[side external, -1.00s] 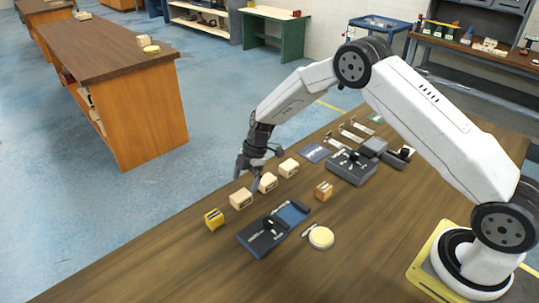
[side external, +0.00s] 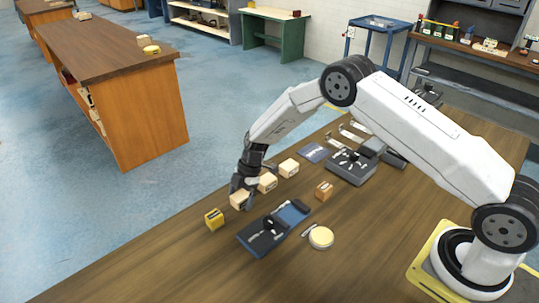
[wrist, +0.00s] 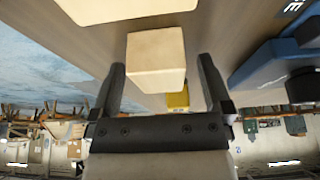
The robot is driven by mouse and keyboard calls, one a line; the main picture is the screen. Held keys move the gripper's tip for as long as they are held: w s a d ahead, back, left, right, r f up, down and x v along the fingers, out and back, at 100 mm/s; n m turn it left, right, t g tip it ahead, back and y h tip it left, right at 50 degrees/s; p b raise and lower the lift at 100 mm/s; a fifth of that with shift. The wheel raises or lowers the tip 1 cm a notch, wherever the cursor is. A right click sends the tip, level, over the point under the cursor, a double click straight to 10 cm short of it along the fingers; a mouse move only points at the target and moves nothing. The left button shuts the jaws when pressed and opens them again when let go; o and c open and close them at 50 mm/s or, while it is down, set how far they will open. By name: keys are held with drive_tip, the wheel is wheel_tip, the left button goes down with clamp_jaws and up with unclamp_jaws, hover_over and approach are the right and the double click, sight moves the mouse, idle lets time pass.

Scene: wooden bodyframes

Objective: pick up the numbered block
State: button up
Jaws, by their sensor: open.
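Several pale wooden blocks stand in a row near the table's far edge. The side view has dark marks on their faces, too small to read as numbers. The nearest pale block (side external: 240,200) is at my gripper (side external: 242,186). In the wrist view this block (wrist: 156,58) lies between the tips of my open gripper (wrist: 161,68), with space showing on both sides. I cannot tell whether a finger touches it. The middle pale block (side external: 268,182) is just beside the gripper, and the far pale block (side external: 289,167) stands beyond it.
A yellow block (side external: 214,219) stands just left of the gripper; an orange-brown block (side external: 324,191) is to the right. A blue-and-black device (side external: 262,234) and a round cream disc (side external: 321,237) lie nearer my base. The front left of the table (side external: 150,270) is clear.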

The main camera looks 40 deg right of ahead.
idle(0.3)
clamp_jaws()
drive_tip(key=shift+r, duration=0.2)
drive_tip(key=shift+r, duration=0.5)
drive_tip(key=s+d+r, duration=0.1)
drive_tip(key=s+r, duration=1)
drive_tip(key=s, duration=0.2)
drive_tip(key=shift+s+d+r, duration=0.3)
drive_tip(key=shift+s+d, duration=0.1)
idle(0.3)
